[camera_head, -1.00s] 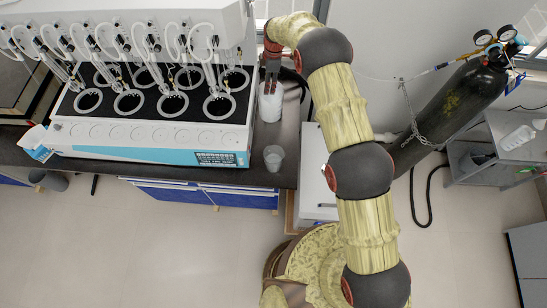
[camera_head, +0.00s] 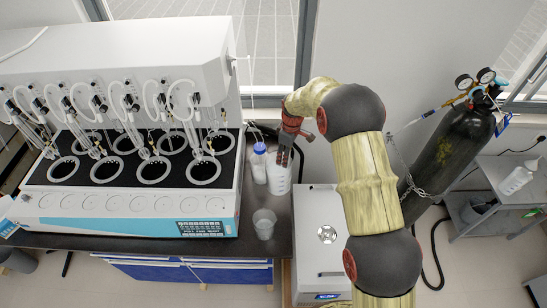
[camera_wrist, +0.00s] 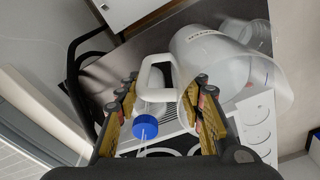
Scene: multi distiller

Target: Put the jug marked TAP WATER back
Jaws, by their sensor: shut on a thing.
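The translucent white jug (camera_head: 279,178) is at the right end of the dark bench, beside the distiller. My gripper (camera_head: 287,148) is at its top from above. In the wrist view the jug (camera_wrist: 215,62) lies beyond the fingers, its handle between them; my gripper (camera_wrist: 160,105) is shut on that handle. I cannot tell whether the jug's base touches the bench.
A blue-capped bottle (camera_head: 259,163) stands just left of the jug; its cap (camera_wrist: 145,128) shows below the handle in the wrist view. A clear beaker (camera_head: 264,223) stands nearer the bench front. The distiller (camera_head: 130,206) fills the left; a gas cylinder (camera_head: 452,140) stands right.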

